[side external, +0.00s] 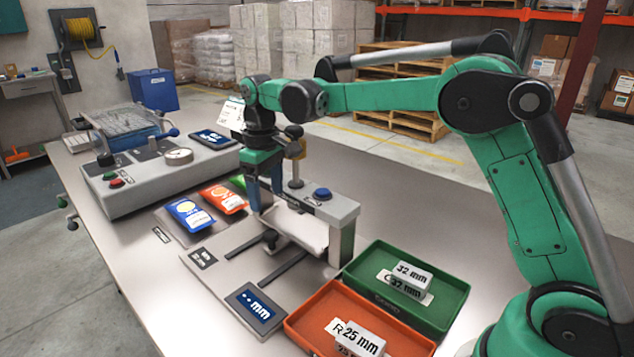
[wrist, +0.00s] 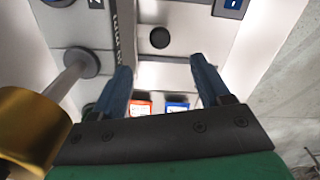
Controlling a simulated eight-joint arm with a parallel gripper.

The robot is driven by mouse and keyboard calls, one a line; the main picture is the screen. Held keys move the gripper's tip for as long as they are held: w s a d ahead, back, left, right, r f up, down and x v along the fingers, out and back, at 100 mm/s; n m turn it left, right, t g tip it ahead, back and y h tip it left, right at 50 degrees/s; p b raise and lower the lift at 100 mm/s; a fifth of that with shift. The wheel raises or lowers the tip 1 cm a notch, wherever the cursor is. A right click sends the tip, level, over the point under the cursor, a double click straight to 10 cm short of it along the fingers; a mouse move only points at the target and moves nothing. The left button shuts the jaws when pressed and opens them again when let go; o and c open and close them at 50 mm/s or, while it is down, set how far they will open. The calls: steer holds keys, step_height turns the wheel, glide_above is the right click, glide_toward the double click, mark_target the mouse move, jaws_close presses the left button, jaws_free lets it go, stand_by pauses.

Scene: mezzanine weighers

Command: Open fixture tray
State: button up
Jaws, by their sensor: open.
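The fixture tray, as far as I can tell, is the pale plate (side external: 302,229) under the grey bridge of the fixture (side external: 335,207). A dark round knob (side external: 270,237) stands at its near-left edge. My gripper (side external: 266,205) points down beside the bridge, above the tray's left end. Its two blue fingers are apart with nothing between them. In the wrist view my gripper (wrist: 160,65) shows both fingers spread, with a dark round knob (wrist: 160,38) beyond the tips, between their lines. I cannot tell whether the fingers touch anything.
A green bin (side external: 455,306) with 32 mm blocks and an orange bin (side external: 297,328) with 25 mm blocks stand right of the fixture. Blue (side external: 190,215) and orange (side external: 222,198) packets lie left. A control box (side external: 150,182) stands behind them. A dark display (side external: 254,308) is in front.

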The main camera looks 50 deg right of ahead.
mark_target(270, 233)
step_height(270, 233, down, 8)
steer(key=shift+f, duration=0.1)
jaws_close()
stand_by(0.4)
steer(key=shift+a, duration=0.1)
stand_by(1.1)
